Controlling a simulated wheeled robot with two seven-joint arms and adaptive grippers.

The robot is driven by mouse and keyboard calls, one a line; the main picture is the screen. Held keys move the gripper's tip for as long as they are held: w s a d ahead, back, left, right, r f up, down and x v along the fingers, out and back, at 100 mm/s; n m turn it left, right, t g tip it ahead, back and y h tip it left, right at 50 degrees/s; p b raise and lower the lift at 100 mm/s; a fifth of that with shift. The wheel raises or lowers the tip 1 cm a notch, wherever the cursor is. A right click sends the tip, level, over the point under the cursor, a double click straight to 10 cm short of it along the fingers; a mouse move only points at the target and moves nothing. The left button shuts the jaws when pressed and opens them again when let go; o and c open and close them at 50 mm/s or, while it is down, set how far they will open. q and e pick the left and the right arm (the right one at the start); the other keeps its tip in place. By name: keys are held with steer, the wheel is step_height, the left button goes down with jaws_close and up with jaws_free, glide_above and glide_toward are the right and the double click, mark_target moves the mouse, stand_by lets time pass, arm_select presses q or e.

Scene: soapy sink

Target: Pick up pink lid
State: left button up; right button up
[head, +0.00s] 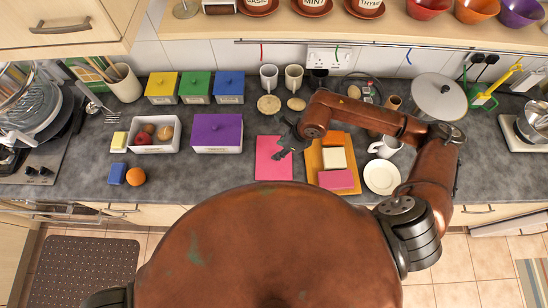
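A flat pink rectangle (270,170) lies on the grey counter near its front edge, left of an orange board. It is the flat pink piece in view; I cannot tell for certain that it is a lid. My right gripper (281,140) is over its upper right part, its fingers spread and nothing seen between them. I cannot tell how high it is above the pink piece. A smaller pink block (337,180) lies on the orange board (313,158). My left gripper is out of view.
Left of the pink piece stands a white box with a purple lid (217,129), then an open white box (140,149) with fruit. Two round tan items (269,104) and mugs stand behind. A white plate (381,177) and mug are on the right.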

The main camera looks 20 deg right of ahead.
steer(key=shift+x, duration=0.9)
steer(key=p+x, duration=0.1)
steer(key=x, duration=0.1)
steer(key=p+x, duration=0.1)
steer(key=x, duration=0.1)
steer(key=shift+d+f, duration=0.25)
steer(key=shift+d, duration=0.15)
steer(key=shift+f, duration=0.25)
steer(key=shift+c, duration=0.5)
jaws_close()
